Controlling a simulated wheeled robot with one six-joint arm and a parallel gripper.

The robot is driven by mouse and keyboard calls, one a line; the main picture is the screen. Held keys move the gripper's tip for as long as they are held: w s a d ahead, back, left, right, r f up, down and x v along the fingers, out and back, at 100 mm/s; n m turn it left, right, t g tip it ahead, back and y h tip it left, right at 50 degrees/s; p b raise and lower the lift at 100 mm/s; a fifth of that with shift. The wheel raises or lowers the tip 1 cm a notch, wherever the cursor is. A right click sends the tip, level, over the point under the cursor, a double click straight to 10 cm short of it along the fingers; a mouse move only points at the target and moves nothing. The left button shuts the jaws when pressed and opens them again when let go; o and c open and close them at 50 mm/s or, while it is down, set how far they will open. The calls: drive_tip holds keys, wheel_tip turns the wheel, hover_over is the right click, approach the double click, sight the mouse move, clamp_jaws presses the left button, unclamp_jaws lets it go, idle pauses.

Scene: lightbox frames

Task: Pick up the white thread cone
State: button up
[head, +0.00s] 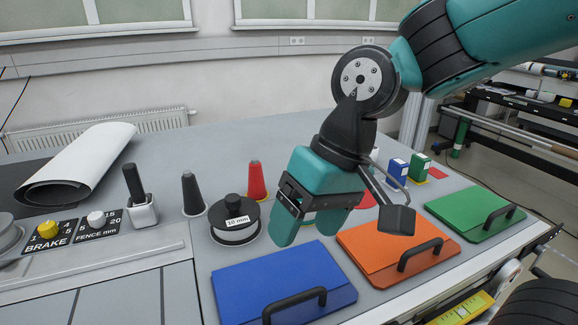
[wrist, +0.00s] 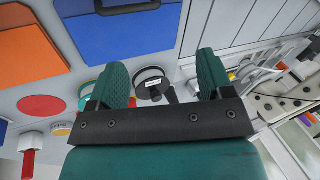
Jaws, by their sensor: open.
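I cannot clearly make out a whole white thread cone. In the head view a small white piece (head: 375,154) shows just behind my wrist, mostly hidden; I cannot tell if it is the cone. In the wrist view a white shape (wrist: 32,141) with a red part below it lies at the lower left, also unclear. My gripper (head: 312,236) is open and empty, pointing down above the table between the black 10 mm spool and the orange folder. In the wrist view its two fingers (wrist: 160,80) are spread apart, with nothing between them touching.
A black cone (head: 192,194) and a red cone (head: 257,181) stand near the black spool (head: 236,220). Blue (head: 285,285), orange (head: 385,245) and green (head: 475,212) folders lie in front. Blue (head: 397,172) and green (head: 419,167) boxes stand at the right.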

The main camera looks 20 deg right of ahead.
drive_tip(key=w+d+r+m+p, duration=0.35)
drive_tip(key=w+m, duration=0.45)
drive_tip(key=w, duration=0.4)
drive_tip(key=w+d+r+m+t+p, duration=0.15)
drive_tip(key=w+d+m+p, duration=0.35)
drive_tip(key=w+d+m, duration=1.1)
drive_tip(key=w+d+f+m+t+h+p, duration=0.1)
drive_tip(key=w+d+f+m, duration=0.25)
drive_tip(key=d+m, duration=0.25)
drive_tip(key=p+x, duration=0.1)
drive_tip(key=x, duration=0.2)
drive_tip(key=p+x, duration=0.1)
drive_tip(key=x, duration=0.3)
drive_tip(key=w+p+x, duration=0.1)
drive_tip(key=x, duration=0.3)
drive_tip(key=shift+a+r+p, duration=0.1)
drive_tip(key=shift+r+p, duration=0.1)
drive_tip(key=shift+p, duration=0.1)
drive_tip(key=shift+p+x, duration=1.6)
drive_tip(key=shift+x, duration=1.1)
drive_tip(key=shift+w+a+r, duration=0.15)
drive_tip(key=c, duration=1)
drive_tip(key=shift+c, duration=0.2)
